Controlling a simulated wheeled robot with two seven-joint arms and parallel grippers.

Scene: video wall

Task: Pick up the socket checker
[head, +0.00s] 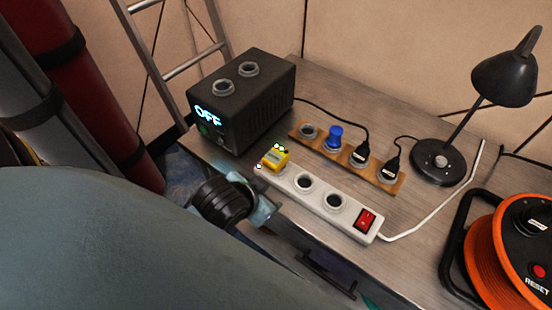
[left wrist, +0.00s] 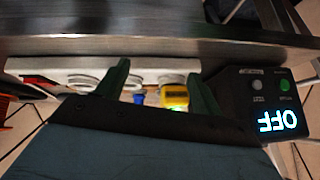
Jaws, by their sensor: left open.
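The socket checker is a small yellow block (head: 275,157) with small lights on top. It sits on the left end of the white power strip (head: 290,182), on the table. My left gripper (head: 262,207) is at the table's front edge, just in front of the checker and lower in the picture. In the left wrist view, the left gripper's two green fingers (left wrist: 160,82) are spread apart. The checker (left wrist: 175,97) shows between them, closer to the right finger, and no contact is visible. My right gripper is not in view.
A black box (head: 240,100) reading OFF stands left of the checker. Behind the strip, a wooden socket board (head: 343,160) holds a blue plug (head: 333,138) and two black plugs. A black lamp (head: 440,162) and an orange cable reel (head: 485,245) are on the right.

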